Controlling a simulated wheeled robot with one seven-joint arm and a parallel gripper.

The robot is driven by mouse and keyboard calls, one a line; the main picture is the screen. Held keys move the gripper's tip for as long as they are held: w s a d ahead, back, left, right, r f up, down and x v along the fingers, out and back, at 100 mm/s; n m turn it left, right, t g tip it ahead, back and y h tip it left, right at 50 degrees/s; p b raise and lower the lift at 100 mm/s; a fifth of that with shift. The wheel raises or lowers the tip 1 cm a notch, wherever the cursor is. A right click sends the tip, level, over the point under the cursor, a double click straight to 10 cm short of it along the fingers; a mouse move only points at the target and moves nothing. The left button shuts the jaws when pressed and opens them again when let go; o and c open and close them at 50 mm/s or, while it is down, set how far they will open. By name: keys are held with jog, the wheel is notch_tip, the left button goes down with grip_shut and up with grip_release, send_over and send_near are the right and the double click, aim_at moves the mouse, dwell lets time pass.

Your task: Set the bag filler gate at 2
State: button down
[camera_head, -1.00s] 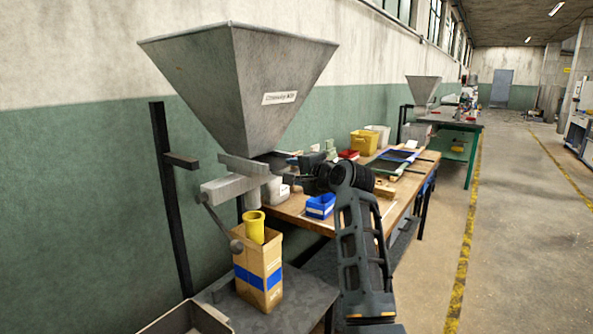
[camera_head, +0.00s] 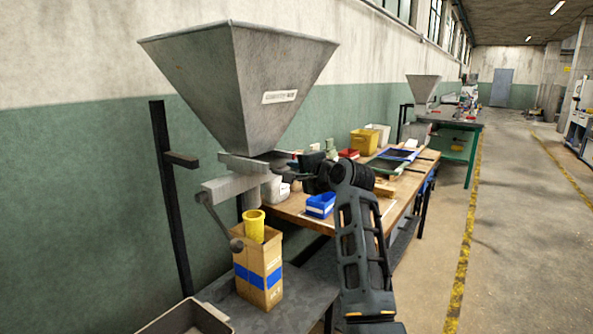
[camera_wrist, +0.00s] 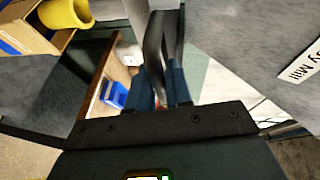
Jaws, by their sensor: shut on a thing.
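The bag filler is a grey metal hopper (camera_head: 240,85) with a white label, narrowing down to a grey gate assembly (camera_head: 230,187) and spout. My gripper (camera_head: 284,172) is at the right side of the hopper's outlet, mostly hidden by my own wrist. In the wrist view, the blue-grey fingers of my gripper (camera_wrist: 162,80) are shut on a dark gate handle (camera_wrist: 154,38). A lever with a ball end (camera_head: 236,244) hangs at the left of the spout. No gate scale or number is readable.
A yellow tube (camera_head: 253,226) stands in the cardboard bag (camera_head: 259,270) below the spout. A wooden bench (camera_head: 293,208) with a blue bin (camera_head: 320,205) is behind my arm. A black post (camera_head: 168,195) stands left. The aisle at right is clear.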

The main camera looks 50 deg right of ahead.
jog(key=s+p, duration=0.1)
jog(key=s, duration=0.3)
jog(key=shift+f, duration=0.1)
jog(key=c, duration=1.1)
grip_release()
jog(key=v, duration=0.7)
jog(key=shift+s+a+b, duration=0.1)
jog(key=shift+s+b, duration=0.25)
